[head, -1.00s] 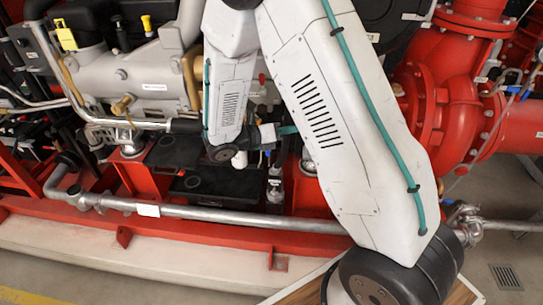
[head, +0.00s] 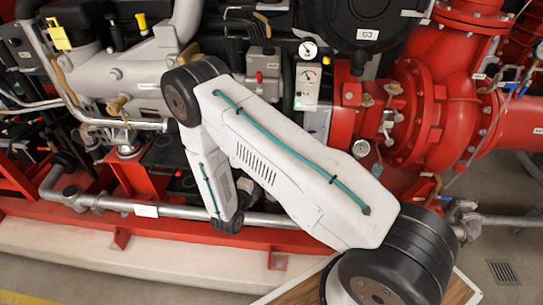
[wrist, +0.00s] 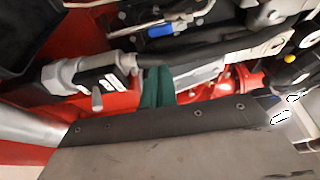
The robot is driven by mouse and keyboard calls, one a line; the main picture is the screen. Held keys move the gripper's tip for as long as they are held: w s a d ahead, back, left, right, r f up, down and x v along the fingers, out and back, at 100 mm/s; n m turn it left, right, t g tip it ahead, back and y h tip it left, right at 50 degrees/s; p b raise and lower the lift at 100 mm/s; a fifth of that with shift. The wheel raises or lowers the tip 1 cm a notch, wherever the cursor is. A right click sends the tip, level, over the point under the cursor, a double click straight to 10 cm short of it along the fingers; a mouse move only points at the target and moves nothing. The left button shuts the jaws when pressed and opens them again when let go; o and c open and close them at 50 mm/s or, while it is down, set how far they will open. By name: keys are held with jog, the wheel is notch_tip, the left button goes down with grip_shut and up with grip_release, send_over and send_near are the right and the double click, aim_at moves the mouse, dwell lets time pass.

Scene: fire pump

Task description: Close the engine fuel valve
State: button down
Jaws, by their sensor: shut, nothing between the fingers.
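My gripper (wrist: 158,86) shows in the wrist view as green fingers, close together and empty, above the dark edge of my wrist. In the head view it is hidden behind my arm. Left of the fingers in the wrist view is a grey pipe fitting (wrist: 97,80) with a label and a short lever. Above is a blue-handled lever (wrist: 170,28) on a metal fitting. I cannot tell which of these, if either, is the engine fuel valve. The fingers look close to the grey fitting, but contact is unclear.
The grey engine (head: 135,75) stands at the left in the head view and the red pump (head: 420,110) at the right. A silver pipe (head: 110,205) runs low along the red base frame (head: 60,213).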

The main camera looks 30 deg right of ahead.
jog(key=x, duration=1)
dwell(0.3)
